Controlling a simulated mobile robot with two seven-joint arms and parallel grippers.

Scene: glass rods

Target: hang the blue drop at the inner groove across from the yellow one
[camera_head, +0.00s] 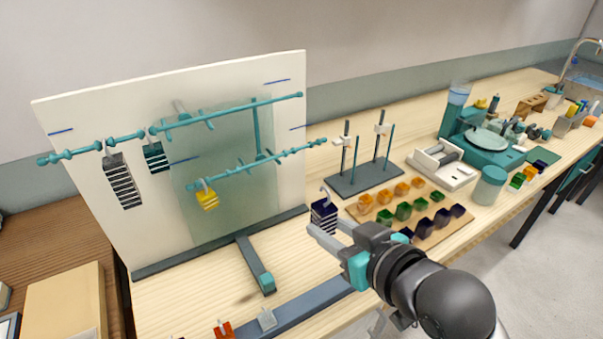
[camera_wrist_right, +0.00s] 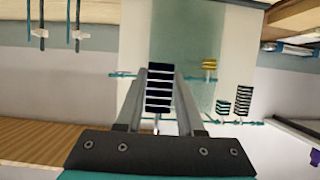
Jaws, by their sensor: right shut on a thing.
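The blue drop (camera_head: 324,217) is a dark blue striped block with a pale hook on top. My right gripper (camera_head: 326,227) is shut on it and holds it right of the white board, apart from the rods; it also shows between the fingers in the right wrist view (camera_wrist_right: 158,88). The yellow drop (camera_head: 207,199) hangs near the left end of the lower teal rod (camera_head: 270,160); it also shows in the right wrist view (camera_wrist_right: 208,65). The rod has several knobs; its grooves are too small to tell apart. My left gripper is not in view.
A grey striped block (camera_head: 123,182) and a teal striped block (camera_head: 155,157) hang from the upper teal rod (camera_head: 225,115). A grey foot (camera_head: 256,265) juts forward from the board. A dark stand (camera_head: 365,178) and a wooden tray (camera_head: 437,234) with coloured pieces lie to the right.

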